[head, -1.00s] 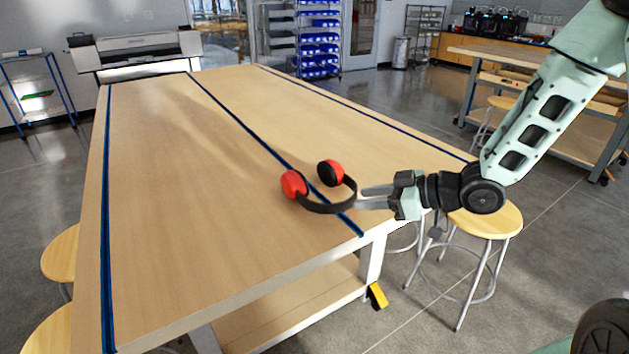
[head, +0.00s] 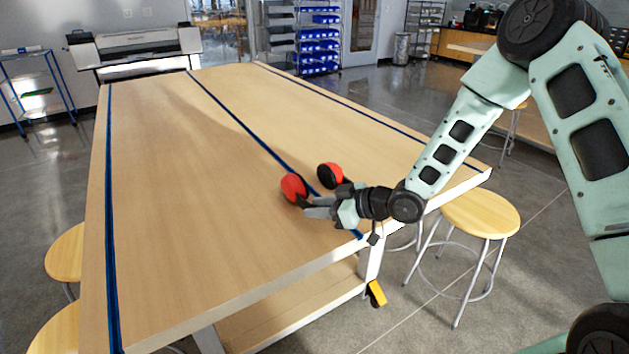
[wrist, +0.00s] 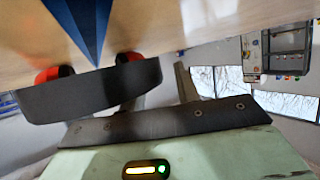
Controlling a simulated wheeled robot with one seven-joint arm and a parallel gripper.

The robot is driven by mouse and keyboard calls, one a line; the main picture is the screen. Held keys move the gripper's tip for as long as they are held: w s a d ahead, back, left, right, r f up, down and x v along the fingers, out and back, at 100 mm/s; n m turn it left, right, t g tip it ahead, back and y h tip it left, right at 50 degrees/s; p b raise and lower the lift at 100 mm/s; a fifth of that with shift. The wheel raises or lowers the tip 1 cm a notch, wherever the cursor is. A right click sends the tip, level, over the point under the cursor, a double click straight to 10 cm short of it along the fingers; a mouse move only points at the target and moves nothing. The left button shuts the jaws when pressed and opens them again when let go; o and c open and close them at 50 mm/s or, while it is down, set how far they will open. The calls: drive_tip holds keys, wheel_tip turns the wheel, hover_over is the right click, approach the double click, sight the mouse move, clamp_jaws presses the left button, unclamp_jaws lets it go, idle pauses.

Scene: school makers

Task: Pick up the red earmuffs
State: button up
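The red earmuffs (head: 293,187) lie on the wooden table near its front right edge, with two red and black cups and a dark headband. In the wrist view, the headband (wrist: 90,97) is large and close, crossing in front of part of my fingers. The red cups show just beyond it. My gripper (head: 318,206) is low over the table at the headband, coming from the right. Its fingers stand apart in the wrist view, so it looks open. The headband partly hides one finger, and my gripper hides most of the headband in the head view. Contact is unclear.
The long wooden table (head: 190,230) with blue strips is otherwise bare. Stools stand at its sides, one (head: 480,213) on the right below my arm. A large printer (head: 135,52) and a rack of blue bins (head: 318,40) stand beyond the table.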

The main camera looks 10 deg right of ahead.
clamp_jaws()
drive_tip(key=shift+r, duration=0.1)
